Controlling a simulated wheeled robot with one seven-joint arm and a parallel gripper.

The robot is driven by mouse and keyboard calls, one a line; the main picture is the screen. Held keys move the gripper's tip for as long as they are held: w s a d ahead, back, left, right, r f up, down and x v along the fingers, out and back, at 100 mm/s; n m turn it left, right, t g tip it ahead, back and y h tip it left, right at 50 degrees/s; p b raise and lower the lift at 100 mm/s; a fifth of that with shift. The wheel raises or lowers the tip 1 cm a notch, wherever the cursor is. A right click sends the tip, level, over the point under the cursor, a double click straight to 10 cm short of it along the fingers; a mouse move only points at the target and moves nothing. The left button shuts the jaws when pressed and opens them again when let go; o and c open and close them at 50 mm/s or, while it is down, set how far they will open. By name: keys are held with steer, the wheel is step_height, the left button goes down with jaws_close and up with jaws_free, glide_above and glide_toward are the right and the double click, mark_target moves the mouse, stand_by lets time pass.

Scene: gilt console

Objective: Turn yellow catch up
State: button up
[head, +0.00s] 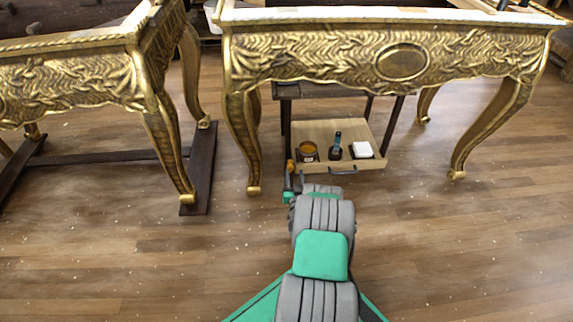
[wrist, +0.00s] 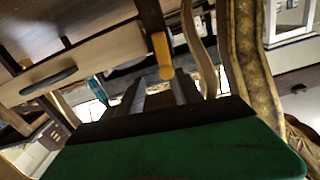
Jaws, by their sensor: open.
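The yellow catch (head: 290,166) is a small yellow-orange piece at the left front corner of the small table under the console, just left of the drawer. In the wrist view the catch (wrist: 162,55) is a short bar with a rounded lower end, beside a dark wooden post. It looks close to upright in that picture; which way it truly points I cannot tell. My gripper (head: 297,184) is just in front of the catch in the head view. In the wrist view my gripper (wrist: 160,92) is open, its two dark fingers below the catch, apparently with nothing between them.
A pulled-out wooden drawer (head: 325,134) holds a brown jar (head: 308,151), a dark bottle (head: 337,146) and a white block (head: 362,149). Its dark handle (head: 343,170) is right of my gripper. The gilt console (head: 300,50) stands above, its legs on both sides.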

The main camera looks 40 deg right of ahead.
mark_target(291, 166)
steer(key=b+x, duration=0.1)
steer(key=x, duration=0.1)
steer(key=b+x, duration=0.1)
steer(key=x, duration=0.1)
steer(key=a+b+x, duration=0.1)
steer(key=x, duration=0.2)
steer(key=shift+w+f, duration=0.1)
steer(key=shift+w, duration=0.25)
steer(key=shift+w+d, duration=0.15)
steer(key=shift+d, duration=0.05)
steer(key=shift+r, duration=0.2)
steer(key=shift+c, duration=0.4)
jaws_close()
